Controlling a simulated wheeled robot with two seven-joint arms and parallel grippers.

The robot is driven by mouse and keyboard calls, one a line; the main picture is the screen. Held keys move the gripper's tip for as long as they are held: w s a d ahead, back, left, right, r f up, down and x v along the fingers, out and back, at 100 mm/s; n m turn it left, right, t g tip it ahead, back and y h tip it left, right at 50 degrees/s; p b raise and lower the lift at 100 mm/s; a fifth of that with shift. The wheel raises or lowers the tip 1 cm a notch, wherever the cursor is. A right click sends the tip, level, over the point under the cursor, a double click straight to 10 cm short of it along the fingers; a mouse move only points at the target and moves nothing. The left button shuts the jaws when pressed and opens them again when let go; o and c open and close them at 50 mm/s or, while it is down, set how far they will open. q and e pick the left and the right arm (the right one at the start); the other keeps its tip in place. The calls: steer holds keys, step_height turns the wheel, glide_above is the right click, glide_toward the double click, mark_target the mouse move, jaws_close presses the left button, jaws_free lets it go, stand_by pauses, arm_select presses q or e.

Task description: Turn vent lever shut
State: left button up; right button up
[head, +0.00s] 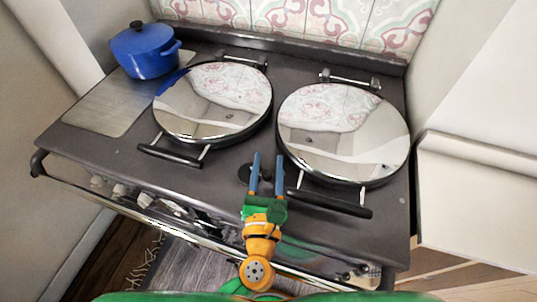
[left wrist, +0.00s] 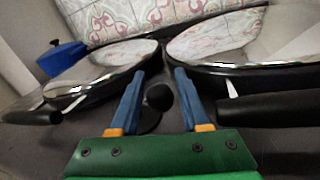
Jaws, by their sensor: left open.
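The vent lever shows as a small dark piece (head: 243,173) on the stove top between the two round lids, partly hidden by my gripper in the head view. In the left wrist view its round black knob (left wrist: 159,96) sits between my two blue fingers, with a dark base below it. My left gripper (head: 266,158) is open, with a finger on either side of the knob; it also shows in the left wrist view (left wrist: 160,74). I cannot tell whether either finger touches the knob. My right gripper is not in view.
Two mirror-like lids, left (head: 213,103) and right (head: 344,133), flank the gripper closely. Their black handles, left (head: 170,156) and right (head: 329,203), stick out in front. A blue pot (head: 146,52) stands at the back left. A rail (head: 150,208) runs along the stove front.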

arm_select(q)
steer(key=shift+w, duration=0.55)
steer(key=shift+s, duration=0.15)
jaws_close()
